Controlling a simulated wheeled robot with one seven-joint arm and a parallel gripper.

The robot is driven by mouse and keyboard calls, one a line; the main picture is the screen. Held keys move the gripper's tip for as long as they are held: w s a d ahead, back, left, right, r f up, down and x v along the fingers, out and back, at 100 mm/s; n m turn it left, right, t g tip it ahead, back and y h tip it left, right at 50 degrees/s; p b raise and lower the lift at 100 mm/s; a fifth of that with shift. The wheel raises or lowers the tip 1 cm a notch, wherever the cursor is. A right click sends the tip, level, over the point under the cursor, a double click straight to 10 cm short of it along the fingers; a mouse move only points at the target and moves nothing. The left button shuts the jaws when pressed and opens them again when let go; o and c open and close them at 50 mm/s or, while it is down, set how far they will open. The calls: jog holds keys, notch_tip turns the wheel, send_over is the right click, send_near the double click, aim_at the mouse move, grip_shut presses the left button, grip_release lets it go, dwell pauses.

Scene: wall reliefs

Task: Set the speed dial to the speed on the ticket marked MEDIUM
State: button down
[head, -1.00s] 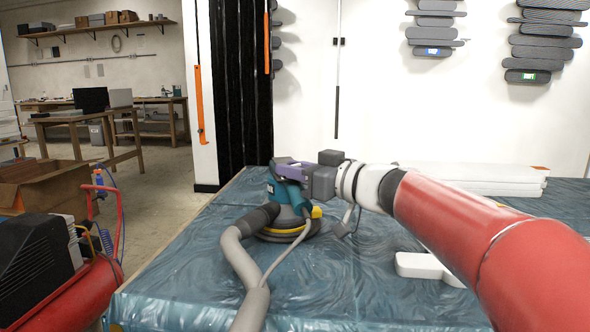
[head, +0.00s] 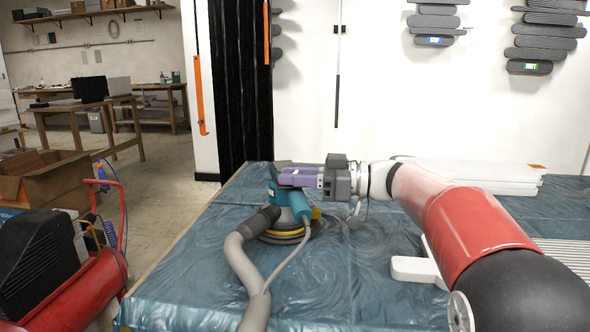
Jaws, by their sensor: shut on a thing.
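A teal sander (head: 287,193) with a yellow-edged base stands upright on the sheeted table. My gripper (head: 281,177), with purple fingers, reaches in level from the right at the sander's upper part. It is shut there on what seems to be the speed dial; the fingers hide the dial and its marks. A blue ticket (head: 434,41) is on the wall relief at the upper middle right, and a green ticket (head: 530,66) is on the relief farther right. Their writing is too small to read surely, so I cannot tell which says MEDIUM.
A grey hose (head: 240,262) and a thin cable run from the sander to the table's front. A white block (head: 416,270) lies right of it, and white boards (head: 480,172) lie at the back. The red compressor (head: 75,285) stands left of the table (head: 180,300).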

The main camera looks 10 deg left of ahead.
jog(key=n+g, duration=0.2)
jog(key=g, duration=0.1)
jog(key=n+g+h, duration=0.1)
jog(key=g, duration=0.1)
jog(key=shift+w+f+n+g, duration=0.1)
jog(key=shift+n+g, duration=0.3)
jog(key=shift+n+g+h, duration=1.6)
jog(key=shift+n+g, duration=0.2)
jog(key=shift+g, duration=0.6)
jog(key=c, duration=1.3)
grip_release()
